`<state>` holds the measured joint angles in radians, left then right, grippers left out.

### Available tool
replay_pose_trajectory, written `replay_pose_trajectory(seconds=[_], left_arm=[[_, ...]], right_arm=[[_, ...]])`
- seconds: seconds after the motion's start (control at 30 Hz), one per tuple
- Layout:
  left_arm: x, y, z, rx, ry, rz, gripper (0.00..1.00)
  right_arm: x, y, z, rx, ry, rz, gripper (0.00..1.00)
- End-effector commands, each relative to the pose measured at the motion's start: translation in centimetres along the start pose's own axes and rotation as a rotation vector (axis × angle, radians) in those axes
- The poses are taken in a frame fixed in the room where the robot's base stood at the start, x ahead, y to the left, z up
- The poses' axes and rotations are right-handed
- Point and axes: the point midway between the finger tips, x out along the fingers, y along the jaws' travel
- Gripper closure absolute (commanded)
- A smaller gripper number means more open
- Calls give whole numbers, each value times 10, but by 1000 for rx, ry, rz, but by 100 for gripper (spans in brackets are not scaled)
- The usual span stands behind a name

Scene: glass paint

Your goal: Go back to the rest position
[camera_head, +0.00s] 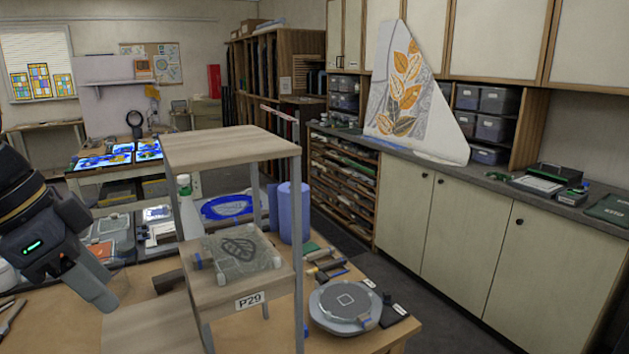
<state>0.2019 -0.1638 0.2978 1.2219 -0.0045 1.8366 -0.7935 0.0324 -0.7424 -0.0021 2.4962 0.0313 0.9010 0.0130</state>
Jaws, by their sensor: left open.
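My left gripper (100,292) comes in from the left edge, dark with a green light and grey fingers pointing down and right. It is open, and nothing shows between its fingers. It is above the near left of the wooden table, left of a small two-level wooden stand (230,146) marked P29. A clear panel with a dark leaf pattern (238,251) lies on the stand's lower shelf, apart from the gripper. My right gripper is not in view.
A round grey device (345,305) sits right of the stand. A blue roll (294,212) and a white bottle (187,206) stand behind it. Trays and tools crowd the table. A long counter (450,167) with cabinets runs along the right.

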Motion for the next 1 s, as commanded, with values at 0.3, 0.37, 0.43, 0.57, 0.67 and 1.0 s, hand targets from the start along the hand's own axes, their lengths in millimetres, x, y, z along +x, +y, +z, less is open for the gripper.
replay_pose_trajectory(seconds=[0.3,0.37,0.43,0.57,0.67,1.0], left_arm=[[64,22,28,-269,36,-58,55],[84,29,39,-352,56,-71,55],[113,40,55,-465,85,-82,55],[168,63,84,-673,150,-89,55],[203,80,102,-801,196,-84,55],[244,101,122,-951,250,-67,55]], right_arm=[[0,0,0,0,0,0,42],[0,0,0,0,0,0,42],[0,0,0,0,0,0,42],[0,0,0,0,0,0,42],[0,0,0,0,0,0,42],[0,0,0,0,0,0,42]])
